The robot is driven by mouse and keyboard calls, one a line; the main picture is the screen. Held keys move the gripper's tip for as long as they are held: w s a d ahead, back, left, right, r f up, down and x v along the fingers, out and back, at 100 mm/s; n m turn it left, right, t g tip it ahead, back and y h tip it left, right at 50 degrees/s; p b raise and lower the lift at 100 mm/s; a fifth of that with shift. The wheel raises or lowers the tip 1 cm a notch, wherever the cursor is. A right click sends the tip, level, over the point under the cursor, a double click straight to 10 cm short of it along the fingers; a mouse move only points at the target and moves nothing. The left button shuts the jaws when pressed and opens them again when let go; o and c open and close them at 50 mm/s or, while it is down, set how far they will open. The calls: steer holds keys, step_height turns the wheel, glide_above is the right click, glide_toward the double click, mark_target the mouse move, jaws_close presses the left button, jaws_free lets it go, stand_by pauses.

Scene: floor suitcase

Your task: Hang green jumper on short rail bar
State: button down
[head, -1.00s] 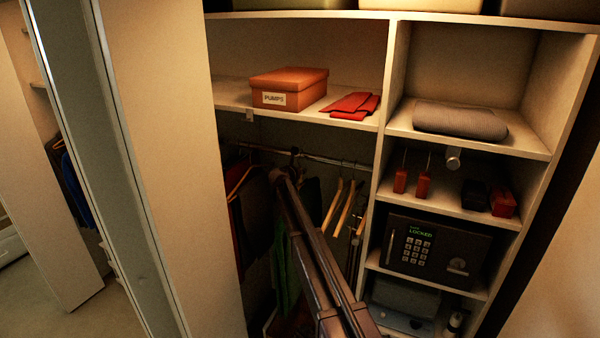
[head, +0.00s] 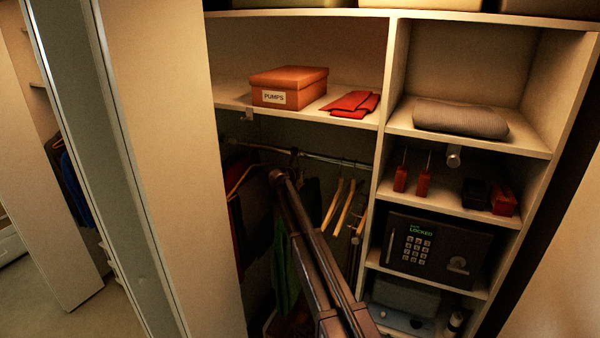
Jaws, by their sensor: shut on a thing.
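The green jumper (head: 281,265) hangs in the dark closet bay, below the shelf with the orange box. My arm crosses in front of it and hides part of it. The short rail bar (head: 335,160) runs across the bay under that shelf. My gripper (head: 294,157) is at the rail, at the far end of my arm. It is shut on the green jumper's hanger, but the fingers are small and dark. I cannot tell whether the hanger's hook is over the bar.
Dark clothes (head: 250,215) hang left of the jumper. Empty wooden hangers (head: 340,207) hang to its right on the rail. An orange box (head: 289,87) and red cloth (head: 351,104) lie on the shelf above. A safe (head: 432,246) is at right. A pale panel (head: 165,150) borders the left.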

steer(key=shift+c, duration=2.4)
jaws_free()
steer(key=shift+r, duration=0.25)
steer(key=shift+r+p, duration=0.2)
steer(key=shift+p, duration=0.25)
steer(key=r, duration=0.1)
steer(key=p, duration=0.1)
steer(key=s+r+p, duration=0.1)
steer(key=shift+a+r, duration=0.25)
steer(key=shift+r, duration=0.05)
steer(key=s+a, duration=0.7)
steer(key=s, duration=0.5)
steer(key=s+a, duration=0.6)
steer(key=s, duration=0.7)
steer(key=shift+s+a, duration=0.2)
steer(key=shift+a, duration=0.15)
